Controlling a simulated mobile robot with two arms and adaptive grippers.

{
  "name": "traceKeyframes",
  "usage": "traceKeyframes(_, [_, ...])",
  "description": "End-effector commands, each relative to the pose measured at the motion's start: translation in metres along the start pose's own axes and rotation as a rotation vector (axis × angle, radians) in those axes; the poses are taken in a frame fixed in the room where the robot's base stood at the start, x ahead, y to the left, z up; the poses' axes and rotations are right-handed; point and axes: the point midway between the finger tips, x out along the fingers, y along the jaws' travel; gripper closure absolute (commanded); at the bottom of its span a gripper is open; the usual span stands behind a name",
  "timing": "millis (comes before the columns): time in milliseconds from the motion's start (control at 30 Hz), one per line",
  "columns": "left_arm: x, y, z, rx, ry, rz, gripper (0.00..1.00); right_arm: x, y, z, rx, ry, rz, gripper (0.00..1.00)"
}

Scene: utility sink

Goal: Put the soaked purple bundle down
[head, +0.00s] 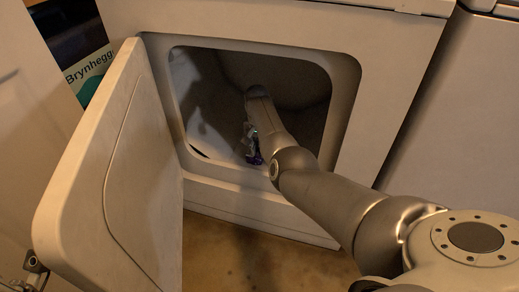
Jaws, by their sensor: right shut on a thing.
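My right arm reaches through the open square door opening of a white front-loading machine (345,110). My right gripper (251,145) is inside the drum (300,75), pointing down and partly hidden behind my own arm link. It is shut on the purple bundle (255,159), of which only a small dark purple patch shows below the fingers. I cannot tell whether the bundle touches the drum's surface. My left gripper is not in view.
The machine's door (110,170) stands wide open on the left. A box marked "Brynhegg" (88,68) stands behind the door. Another white appliance (465,110) is at right. Brown floor (250,262) shows below.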

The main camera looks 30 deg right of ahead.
Motion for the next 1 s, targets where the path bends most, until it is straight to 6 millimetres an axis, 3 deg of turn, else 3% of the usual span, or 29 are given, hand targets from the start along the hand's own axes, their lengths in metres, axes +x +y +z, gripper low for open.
traceKeyframes(267, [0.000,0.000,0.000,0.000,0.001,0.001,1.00,0.001,0.000,-0.001,0.001,0.002,-0.001,1.00])
traceKeyframes(300, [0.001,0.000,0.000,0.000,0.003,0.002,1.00,0.002,0.000,0.000,0.000,0.000,0.000,0.77])
traceKeyframes(433, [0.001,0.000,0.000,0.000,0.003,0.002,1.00,0.002,0.000,0.000,0.000,0.000,0.001,0.60])
traceKeyframes(767, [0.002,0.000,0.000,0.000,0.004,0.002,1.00,0.000,0.000,0.000,0.000,0.000,0.000,0.59])
traceKeyframes(900, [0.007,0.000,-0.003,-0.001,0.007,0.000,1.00,-0.009,0.000,0.000,0.000,0.000,0.000,0.59])
traceKeyframes(1000, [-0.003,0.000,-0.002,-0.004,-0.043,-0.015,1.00,-0.020,0.000,0.000,0.000,0.000,0.001,0.59])
